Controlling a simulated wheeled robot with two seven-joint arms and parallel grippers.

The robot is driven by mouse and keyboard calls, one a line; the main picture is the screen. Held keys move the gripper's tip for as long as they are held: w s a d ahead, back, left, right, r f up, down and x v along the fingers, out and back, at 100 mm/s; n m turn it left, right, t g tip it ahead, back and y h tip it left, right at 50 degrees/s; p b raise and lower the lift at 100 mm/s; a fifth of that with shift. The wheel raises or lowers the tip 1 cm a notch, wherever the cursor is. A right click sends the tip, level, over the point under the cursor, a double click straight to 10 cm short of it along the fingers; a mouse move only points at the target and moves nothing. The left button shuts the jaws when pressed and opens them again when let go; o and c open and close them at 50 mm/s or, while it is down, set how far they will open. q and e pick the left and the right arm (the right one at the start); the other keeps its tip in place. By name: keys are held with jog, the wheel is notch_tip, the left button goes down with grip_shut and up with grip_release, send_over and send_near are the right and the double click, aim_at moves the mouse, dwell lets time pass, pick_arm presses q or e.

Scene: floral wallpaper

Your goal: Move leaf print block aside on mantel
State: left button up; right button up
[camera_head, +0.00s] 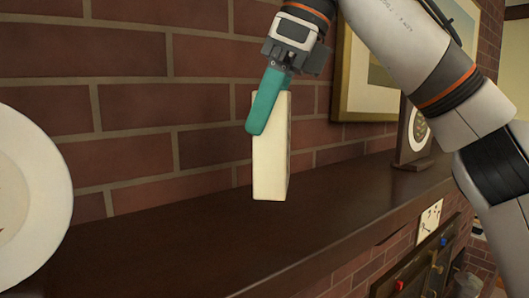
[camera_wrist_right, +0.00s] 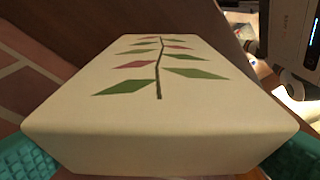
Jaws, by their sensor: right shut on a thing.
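The leaf print block (camera_head: 270,160) is a cream, upright slab in front of the brick wall. My right gripper (camera_head: 268,104) is shut on its upper part, with one teal finger showing on the near side. The block's foot overlaps the dark mantel (camera_head: 210,255) in the picture; I cannot tell whether it touches. In the right wrist view the block (camera_wrist_right: 160,130) fills the middle, showing a printed stem with green and reddish leaves. Teal finger pads border it at both lower corners. My left gripper is not in view.
A white round plate (camera_head: 45,200) stands at the left. A dark-framed piece with a round pale motif (camera_head: 413,135) stands on the mantel at the right, below a framed picture (camera_head: 385,65). The mantel between plate and block looks clear.

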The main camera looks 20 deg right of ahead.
aim_at(262, 143)
jog(key=f, duration=0.1)
jog(key=a+f, duration=0.1)
jog(key=f, duration=0.2)
jog(key=shift+s+a+p, duration=0.15)
jog(key=shift+s+p, duration=0.15)
jog(key=shift+w+d+f, duration=0.15)
jog(key=shift+d+f, duration=0.05)
jog(key=shift+d, duration=0.1)
jog(key=shift+a, duration=0.15)
jog(key=shift+a+f, duration=0.1)
jog(key=shift+f, duration=0.05)
jog(key=o, duration=1.1)
jog(key=shift+c, duration=0.2)
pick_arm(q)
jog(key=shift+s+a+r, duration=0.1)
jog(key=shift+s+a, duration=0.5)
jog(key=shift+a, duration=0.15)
